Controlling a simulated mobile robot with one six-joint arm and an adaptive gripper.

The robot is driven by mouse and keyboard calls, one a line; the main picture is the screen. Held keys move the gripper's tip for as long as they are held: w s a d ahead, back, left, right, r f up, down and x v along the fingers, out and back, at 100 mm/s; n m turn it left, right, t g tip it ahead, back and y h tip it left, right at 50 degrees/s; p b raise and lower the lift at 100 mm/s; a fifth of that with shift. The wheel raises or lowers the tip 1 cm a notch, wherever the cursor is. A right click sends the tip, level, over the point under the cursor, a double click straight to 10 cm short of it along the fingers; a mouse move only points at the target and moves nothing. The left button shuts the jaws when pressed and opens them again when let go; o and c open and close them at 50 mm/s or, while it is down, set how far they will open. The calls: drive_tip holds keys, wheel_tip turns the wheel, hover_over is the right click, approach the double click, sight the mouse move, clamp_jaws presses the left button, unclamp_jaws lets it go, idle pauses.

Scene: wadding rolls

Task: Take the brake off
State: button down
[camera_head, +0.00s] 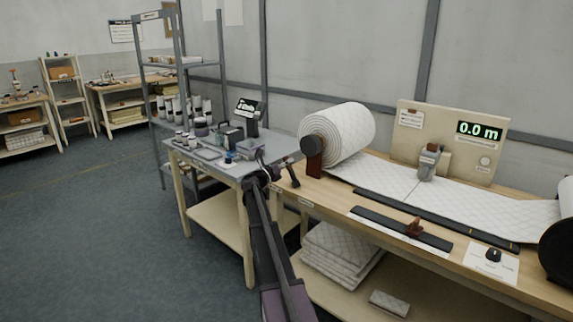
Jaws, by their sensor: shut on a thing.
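A white quilted wadding roll (345,135) sits on a brown stand (314,166) with a dark round hub (313,148) at the left end of the wooden bench. A small dark lever (294,177), which looks like the brake, stands tilted at the bench's left corner, beside the stand. My gripper (284,168) is at this lever and appears shut on it. The fingers are small and dark here, so the exact grip is hard to see. My arm reaches up from the bottom centre.
A grey-topped table (207,167) with bottles and devices stands close left of my gripper. Wadding (455,205) runs along the bench under a grey device (429,162). A display (480,131) reads 0.0 m. Folded wadding (340,252) lies on the lower shelf. Floor at left is clear.

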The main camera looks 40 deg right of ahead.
drive_tip(key=shift+a, duration=0.15)
drive_tip(key=shift+c, duration=2)
unclamp_jaws()
drive_tip(key=shift+d, duration=0.2)
